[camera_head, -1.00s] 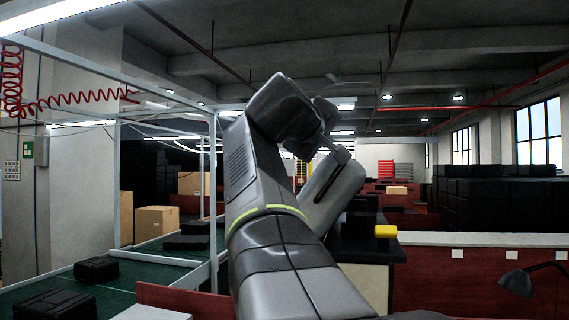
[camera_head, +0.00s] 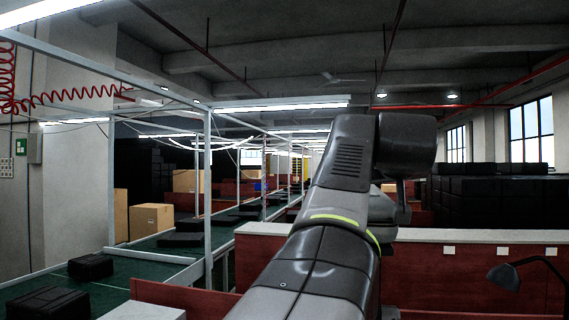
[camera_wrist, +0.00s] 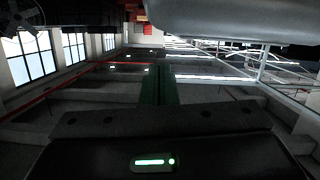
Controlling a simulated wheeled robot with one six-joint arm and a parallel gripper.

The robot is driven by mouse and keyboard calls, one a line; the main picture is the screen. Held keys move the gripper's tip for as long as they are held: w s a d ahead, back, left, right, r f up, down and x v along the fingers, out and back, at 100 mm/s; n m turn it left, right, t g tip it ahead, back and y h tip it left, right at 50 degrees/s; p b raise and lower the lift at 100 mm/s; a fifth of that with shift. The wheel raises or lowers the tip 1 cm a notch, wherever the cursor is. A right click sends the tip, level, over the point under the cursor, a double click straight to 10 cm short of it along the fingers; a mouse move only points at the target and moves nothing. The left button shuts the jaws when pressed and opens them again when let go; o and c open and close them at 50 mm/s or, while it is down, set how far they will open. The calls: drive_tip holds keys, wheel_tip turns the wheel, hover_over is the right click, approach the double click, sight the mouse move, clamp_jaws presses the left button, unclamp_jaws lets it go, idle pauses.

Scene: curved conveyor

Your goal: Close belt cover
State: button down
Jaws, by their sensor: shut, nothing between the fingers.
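My gripper (camera_wrist: 160,72) shows in the wrist view as two dark green fingers pressed together, shut and empty, pointing into open air. The wrist view looks out over the hall, which appears upside down, with no belt close to the fingers. In the head view my arm rises across the middle and bends to the right at the top; the gripper cannot be made out there. The green conveyor belt (camera_head: 120,275) runs along the left, apart from my arm. I cannot make out a belt cover in either view.
Black boxes (camera_head: 90,266) lie on the belt. Cardboard boxes (camera_head: 151,219) stand behind it. Metal frame posts (camera_head: 208,200) rise along the belt. A red partition (camera_head: 470,275) with a pale top and a dark desk lamp (camera_head: 505,277) are at the right.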

drive_tip(key=shift+s+d+f+m, duration=0.1)
drive_tip(key=shift+d+f+m, duration=0.3)
drive_tip(key=shift+f, duration=0.3)
drive_tip(key=shift+s+d+f+m, duration=0.1)
drive_tip(key=shift+d+f+m, duration=0.3)
drive_tip(key=shift+f, duration=0.3)
drive_tip(key=shift+f, duration=0.1)
wheel_tip(320, 180, up, 5)
drive_tip(key=p, duration=0.3)
drive_tip(key=shift+s+p, duration=0.1)
drive_tip(key=shift+p, duration=0.2)
drive_tip(key=b+v, duration=0.3)
drive_tip(key=v, duration=0.6)
drive_tip(key=shift+s+f, duration=0.2)
drive_tip(key=shift+s, duration=0.2)
drive_tip(key=shift+w+d, duration=0.1)
drive_tip(key=shift+w, duration=0.05)
